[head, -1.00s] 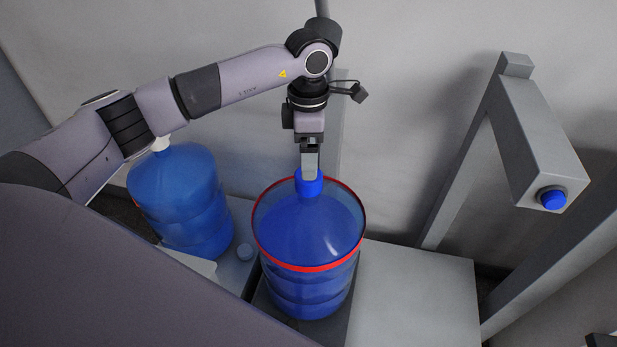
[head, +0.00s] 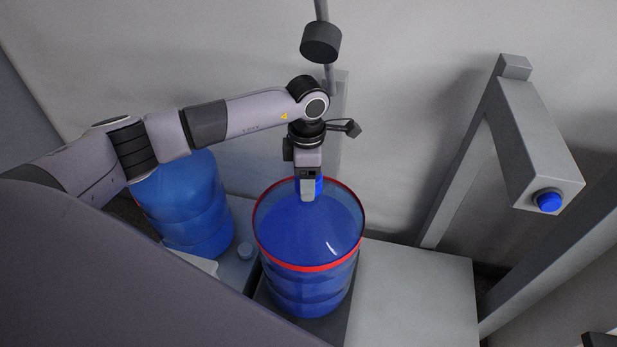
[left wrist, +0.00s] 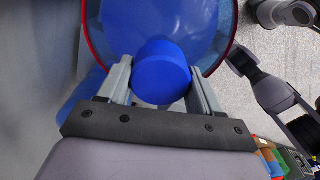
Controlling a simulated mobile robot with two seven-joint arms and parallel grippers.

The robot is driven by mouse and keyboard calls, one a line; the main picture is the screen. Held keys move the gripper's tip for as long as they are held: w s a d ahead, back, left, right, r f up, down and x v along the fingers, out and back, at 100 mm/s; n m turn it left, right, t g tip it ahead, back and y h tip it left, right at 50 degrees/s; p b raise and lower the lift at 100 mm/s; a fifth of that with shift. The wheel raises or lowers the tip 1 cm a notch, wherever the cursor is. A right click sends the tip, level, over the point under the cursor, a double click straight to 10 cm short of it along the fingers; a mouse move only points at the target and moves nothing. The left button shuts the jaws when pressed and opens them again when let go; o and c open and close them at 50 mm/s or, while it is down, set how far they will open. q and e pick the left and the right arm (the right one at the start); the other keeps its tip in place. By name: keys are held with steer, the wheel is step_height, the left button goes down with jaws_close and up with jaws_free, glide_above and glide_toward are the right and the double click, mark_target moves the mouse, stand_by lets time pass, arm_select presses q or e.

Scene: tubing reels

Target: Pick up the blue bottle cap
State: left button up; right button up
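The blue bottle cap (head: 319,186) tops the blue bottle (head: 310,222) inside a clear, red-rimmed holder (head: 308,268). In the head view my left gripper (head: 308,190) is down at the cap and covers most of it. In the left wrist view the round cap (left wrist: 161,72) lies between the two fingers of my left gripper (left wrist: 160,85), one on each side. The fingers look open around it; I cannot tell whether either touches it. My right gripper is not seen.
A second blue bottle (head: 188,205) stands to the left, partly behind my left arm. A grey post with a blue round end (head: 548,200) stands at the right. The light platform (head: 415,295) is bare.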

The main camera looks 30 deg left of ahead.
arm_select(q)
step_height(320, 180, up, 10)
steer(key=shift+r+b, duration=0.1)
steer(key=shift+b, duration=0.3)
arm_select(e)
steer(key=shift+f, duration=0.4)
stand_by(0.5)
